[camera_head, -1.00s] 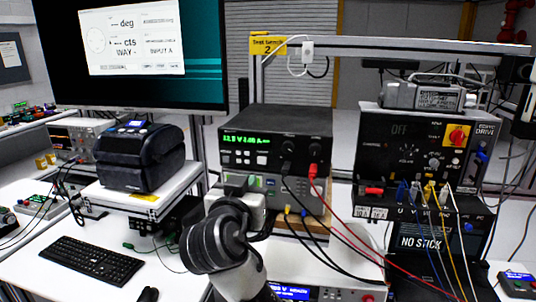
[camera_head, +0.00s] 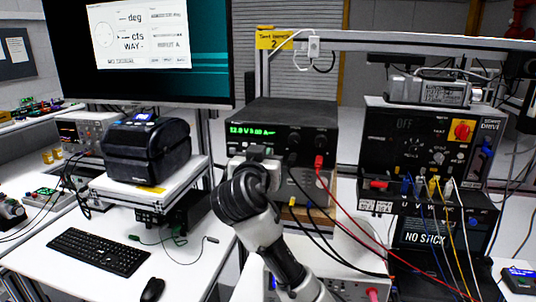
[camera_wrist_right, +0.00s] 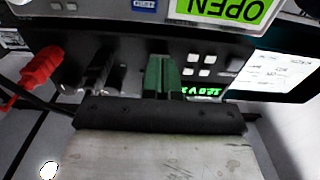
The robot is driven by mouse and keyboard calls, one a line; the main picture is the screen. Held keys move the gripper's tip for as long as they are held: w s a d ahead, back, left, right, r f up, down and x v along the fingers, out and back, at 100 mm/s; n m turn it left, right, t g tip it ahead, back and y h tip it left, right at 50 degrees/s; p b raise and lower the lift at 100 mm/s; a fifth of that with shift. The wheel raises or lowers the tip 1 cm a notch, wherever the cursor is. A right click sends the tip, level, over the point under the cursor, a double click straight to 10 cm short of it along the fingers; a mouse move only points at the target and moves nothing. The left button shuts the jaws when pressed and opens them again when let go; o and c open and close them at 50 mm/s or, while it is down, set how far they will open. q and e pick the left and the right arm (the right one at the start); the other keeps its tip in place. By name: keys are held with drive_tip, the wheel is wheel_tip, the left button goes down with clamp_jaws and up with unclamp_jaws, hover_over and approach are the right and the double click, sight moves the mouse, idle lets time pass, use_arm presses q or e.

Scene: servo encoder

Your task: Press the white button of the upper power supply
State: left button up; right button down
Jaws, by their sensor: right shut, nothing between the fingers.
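The upper power supply (camera_head: 290,118) is a black box with a lit green display (camera_head: 252,129), on top of a second unit. In the head view my right gripper (camera_head: 256,152) is in front of its lower left panel and hides most of the button area. The right wrist view is upside down. There the panel shows several small white buttons (camera_wrist_right: 204,59) beside my green fingertips (camera_wrist_right: 160,68) and near the green readout (camera_wrist_right: 200,92). The fingers are shut and empty, close to the panel; I cannot tell whether they touch it. My left gripper is not in view.
A red plug (camera_head: 319,161) and black cables leave the supply's right side, and the red lead runs to the right. The drive unit (camera_head: 420,142) stands at the right. A black printer (camera_head: 146,150) and keyboard (camera_head: 98,251) are at the left.

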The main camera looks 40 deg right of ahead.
drive_tip(key=shift+w+d, duration=0.2)
drive_tip(key=shift+d, duration=0.05)
idle(0.7)
drive_tip(key=shift+s+a, duration=0.1)
drive_tip(key=shift+v, duration=0.9)
drive_tip(key=v, duration=0.7)
drive_tip(key=shift+s, duration=0.15)
drive_tip(key=shift+a, duration=0.15)
